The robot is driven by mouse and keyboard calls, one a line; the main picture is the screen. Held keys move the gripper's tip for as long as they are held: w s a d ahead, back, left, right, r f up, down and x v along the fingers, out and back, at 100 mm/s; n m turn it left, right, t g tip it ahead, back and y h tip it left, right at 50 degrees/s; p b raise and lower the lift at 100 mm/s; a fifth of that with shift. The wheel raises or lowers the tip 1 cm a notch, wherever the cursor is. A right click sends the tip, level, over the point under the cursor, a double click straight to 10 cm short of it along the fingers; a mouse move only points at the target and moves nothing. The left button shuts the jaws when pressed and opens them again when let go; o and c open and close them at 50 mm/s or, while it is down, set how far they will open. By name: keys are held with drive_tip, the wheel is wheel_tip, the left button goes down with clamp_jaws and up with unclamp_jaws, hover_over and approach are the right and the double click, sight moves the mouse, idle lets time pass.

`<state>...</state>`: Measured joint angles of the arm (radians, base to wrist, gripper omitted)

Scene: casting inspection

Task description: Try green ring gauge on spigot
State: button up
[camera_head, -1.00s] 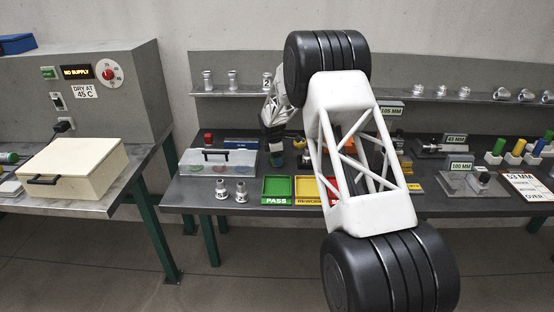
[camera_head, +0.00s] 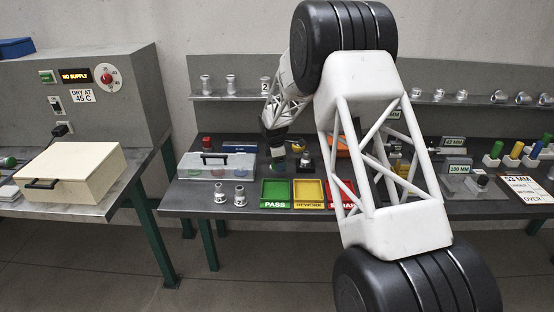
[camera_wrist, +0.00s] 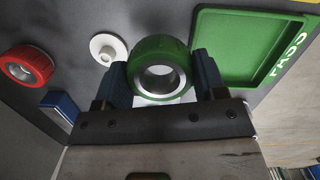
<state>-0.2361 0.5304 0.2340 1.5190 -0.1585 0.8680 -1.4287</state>
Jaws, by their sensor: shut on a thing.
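The green ring gauge (camera_wrist: 160,70) is between the blue jaw pads of my gripper (camera_wrist: 162,82) in the wrist view. My gripper is shut on it, and I look at its open bore with a bright metal lining. In the head view my gripper (camera_head: 278,164) hangs low over the bench behind the green tray, and a bit of green shows at its tip. A white round flanged piece (camera_wrist: 108,48) lies just left of the ring in the wrist view; I cannot tell if it is the spigot. Two metal castings (camera_head: 221,195) stand at the bench front.
The green PASS tray (camera_wrist: 205,45) is close to the right of my jaws. A red ring (camera_wrist: 27,66) and a blue block (camera_wrist: 60,104) lie to the left. A clear case (camera_head: 190,171) with a black handle stands left of my gripper. The yellow tray (camera_head: 309,206) is beside the green one.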

drive_tip(key=shift+s+d+r, duration=0.15)
drive_tip(key=shift+s+d, duration=0.15)
drive_tip(key=shift+s, duration=1.1)
drive_tip(key=shift+s+d+r, duration=0.1)
drive_tip(key=shift+s+d, duration=0.2)
drive_tip(key=shift+s, duration=1.15)
drive_tip(key=shift+s+d+r, duration=0.15)
drive_tip(key=shift+s+d, duration=0.15)
drive_tip(key=shift+s, duration=1.1)
drive_tip(key=shift+w, duration=0.1)
drive_tip(key=w+d+r, duration=0.2)
drive_tip(key=w+d, duration=0.1)
drive_tip(key=w, duration=0.2)
drive_tip(key=w+d+r, duration=0.3)
drive_tip(key=w, duration=0.2)
drive_tip(key=w+d+r, duration=0.3)
drive_tip(key=w, duration=0.2)
drive_tip(key=shift+w+d+r, duration=0.25)
drive_tip(key=shift+d, duration=0.05)
drive_tip(key=shift+f, duration=2.4)
